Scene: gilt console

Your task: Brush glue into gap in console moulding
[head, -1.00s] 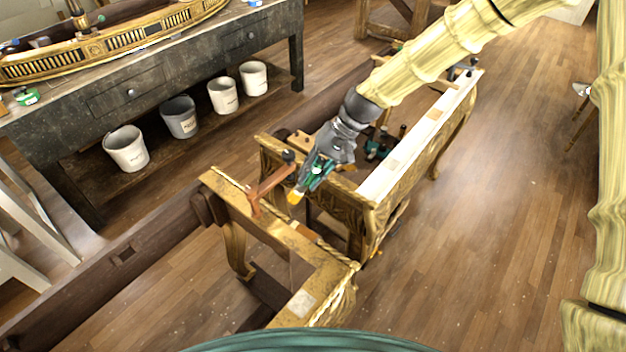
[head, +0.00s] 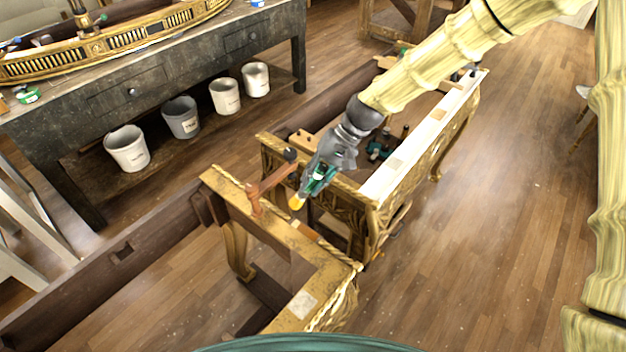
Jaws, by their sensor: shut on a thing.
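The gilt console frame (head: 232,188) runs across the lower middle of the head view, with a carved gold moulding along its right edge. An orange-brown clamp (head: 270,186) with a dark knob sits on its far end. My gripper (head: 312,186) is over the frame, just right of the clamp, and is shut on a slim tool with a yellow tip (head: 296,202). The tip points down toward the frame top. I cannot tell whether it touches. The tool's body is mostly hidden by my gripper. A paler stretch (head: 306,230) shows at the moulding; the gap itself is too small to make out.
A second gilt piece (head: 405,165) with a white top strip stands behind, holding dark and green tools (head: 378,150). A dark workbench (head: 150,85) at left carries a gilt frame, with several buckets (head: 127,149) on its shelf.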

